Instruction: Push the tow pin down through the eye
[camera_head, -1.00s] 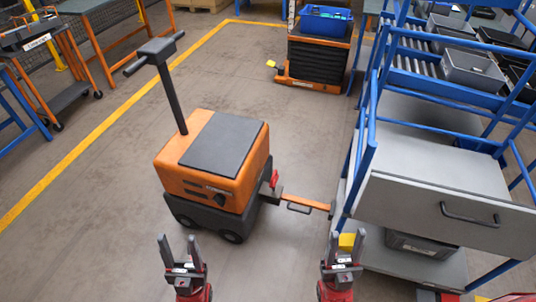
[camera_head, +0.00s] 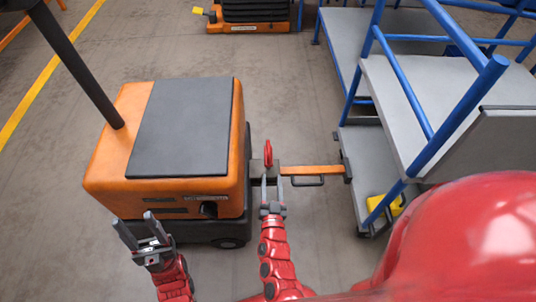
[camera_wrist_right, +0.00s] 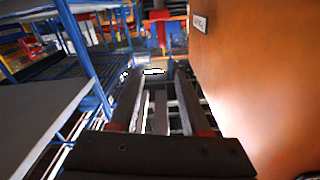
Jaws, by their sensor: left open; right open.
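The tow pin (camera_head: 268,153) has a red top and stands at the dark hitch on the right side of the orange tug (camera_head: 110,160). The orange tow bar (camera_head: 311,170) runs from the cart to this hitch. The eye and how deep the pin sits are hidden. My right gripper (camera_head: 271,182) is open and empty, just on the near side of the pin, apparently apart from it. In the right wrist view the red pin (camera_wrist_right: 160,32) shows beyond the open fingers (camera_wrist_right: 160,85). My left gripper (camera_head: 137,227) is open and empty before the tug's front.
The blue-railed grey cart (camera_head: 440,90) stands to the right, with a yellow block (camera_head: 385,207) low on its near corner. The tug's orange side (camera_wrist_right: 245,80) is close beside my right gripper. Floor between tug and cart is clear beyond the tow bar.

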